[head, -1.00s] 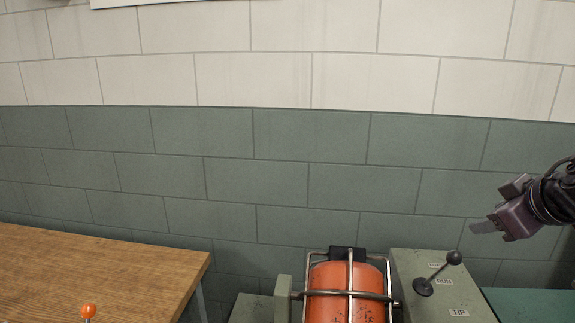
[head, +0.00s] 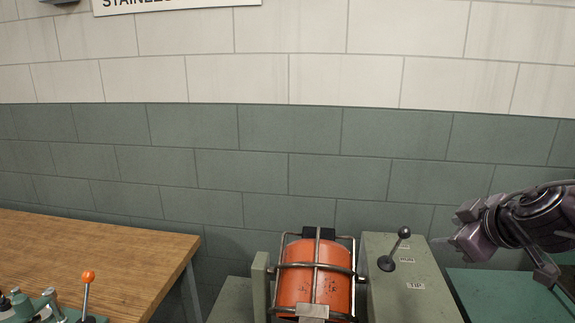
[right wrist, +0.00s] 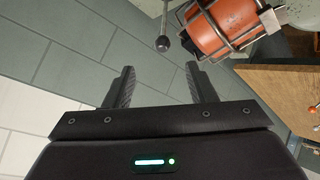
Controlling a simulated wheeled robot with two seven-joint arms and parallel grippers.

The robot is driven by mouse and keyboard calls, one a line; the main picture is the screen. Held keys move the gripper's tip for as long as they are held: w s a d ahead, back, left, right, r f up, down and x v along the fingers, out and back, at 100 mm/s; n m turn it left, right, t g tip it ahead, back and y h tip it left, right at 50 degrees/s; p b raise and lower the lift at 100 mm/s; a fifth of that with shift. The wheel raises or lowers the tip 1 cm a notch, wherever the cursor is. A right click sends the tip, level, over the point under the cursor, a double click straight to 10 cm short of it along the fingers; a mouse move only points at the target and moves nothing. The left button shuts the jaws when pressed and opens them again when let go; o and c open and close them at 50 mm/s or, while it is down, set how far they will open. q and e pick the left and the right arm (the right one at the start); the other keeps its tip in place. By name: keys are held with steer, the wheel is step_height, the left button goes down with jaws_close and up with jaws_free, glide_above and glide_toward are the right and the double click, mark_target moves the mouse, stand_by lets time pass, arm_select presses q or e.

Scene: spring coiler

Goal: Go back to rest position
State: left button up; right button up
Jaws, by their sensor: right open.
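My right gripper (head: 462,228) is at the right side of the head view, raised in front of the green wall. In the right wrist view its two fingers (right wrist: 161,88) stand apart with nothing between them. It is to the right of the grey-green machine (head: 410,285) and touches nothing that I can see. The machine's lever (head: 395,249) has a black knob and stands upright, tilted a little right. My left gripper is not in view.
An orange drum (head: 315,270) in a metal cage sits beside the lever box. A wooden table (head: 95,250) is at the left, with an orange-knobbed lever (head: 87,288) at its front. A green surface (head: 500,295) lies below my right arm. The tiled wall (head: 250,150) is behind.

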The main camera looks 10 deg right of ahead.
steer(key=a+f+t+y, duration=0.1)
steer(key=a+f+y, duration=0.1)
steer(key=a+f, duration=1.55)
steer(key=s+f+m+g+h, duration=0.15)
steer(key=s+f+g, duration=0.25)
steer(key=s+f, duration=0.4)
steer(key=s+f+m+g, duration=0.35)
steer(key=s+f, duration=0.25)
steer(key=s, duration=0.5)
step_height(320, 180, down, 33)
steer(key=s+g+b, duration=0.1)
steer(key=g+b, duration=0.1)
steer(key=b, duration=0.2)
arm_select(q)
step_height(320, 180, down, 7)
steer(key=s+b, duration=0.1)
steer(key=b, duration=0.1)
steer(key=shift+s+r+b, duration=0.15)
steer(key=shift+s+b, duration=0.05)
steer(key=shift+b, duration=0.15)
arm_select(e)
steer(key=s+d+f, duration=0.3)
steer(key=s+f, duration=1.7)
steer(key=f, duration=0.1)
steer(key=shift+f+n+g, duration=0.4)
steer(key=shift+g, duration=0.05)
